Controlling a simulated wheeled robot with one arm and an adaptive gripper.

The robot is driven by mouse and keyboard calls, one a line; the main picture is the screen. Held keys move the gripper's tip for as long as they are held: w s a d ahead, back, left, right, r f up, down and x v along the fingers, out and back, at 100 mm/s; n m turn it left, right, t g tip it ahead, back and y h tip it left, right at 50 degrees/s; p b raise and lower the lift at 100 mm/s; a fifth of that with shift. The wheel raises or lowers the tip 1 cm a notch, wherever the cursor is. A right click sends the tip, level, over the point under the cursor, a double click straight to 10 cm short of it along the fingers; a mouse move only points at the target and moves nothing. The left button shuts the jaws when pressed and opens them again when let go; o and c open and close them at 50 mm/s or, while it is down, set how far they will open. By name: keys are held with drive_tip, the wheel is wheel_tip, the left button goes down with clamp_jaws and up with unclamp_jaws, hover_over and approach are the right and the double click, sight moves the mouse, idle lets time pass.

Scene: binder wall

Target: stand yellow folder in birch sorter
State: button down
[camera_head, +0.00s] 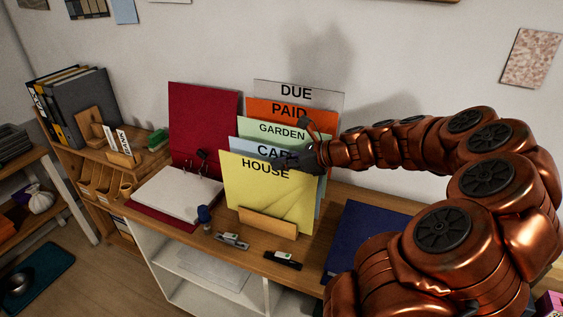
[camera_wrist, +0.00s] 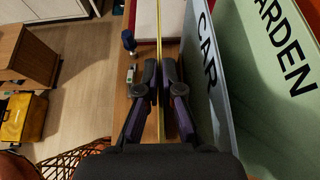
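The yellow folder (camera_head: 262,190), labelled HOUSE, stands upright as the frontmost of a row of folders on the desk. Its lower edge is behind the front wall of the birch sorter (camera_head: 268,222), so I cannot see its seating in the slot. My gripper (camera_head: 314,158) is at the folder's upper right edge. In the wrist view the yellow folder (camera_wrist: 160,30) shows edge-on as a thin line between the fingers of my gripper (camera_wrist: 160,72), which close in on both its sides. The blue CAR folder (camera_wrist: 208,75) stands just to the right there.
Behind stand the green GARDEN folder (camera_head: 282,131), orange PAID folder (camera_head: 290,110) and grey DUE folder (camera_head: 297,91). An open red binder (camera_head: 204,120) lies left.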

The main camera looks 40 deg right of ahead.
drive_tip(key=shift+f+b, duration=0.35)
drive_tip(key=shift+f, duration=0.75)
idle(0.3)
drive_tip(key=c, duration=1.2)
unclamp_jaws()
drive_tip(key=shift+c, duration=0.2)
drive_tip(key=shift+s+r, duration=0.1)
drive_tip(key=v, duration=1.1)
drive_tip(key=shift+s+d, duration=0.2)
drive_tip(key=shift+s, duration=0.15)
drive_tip(key=shift+r, duration=0.1)
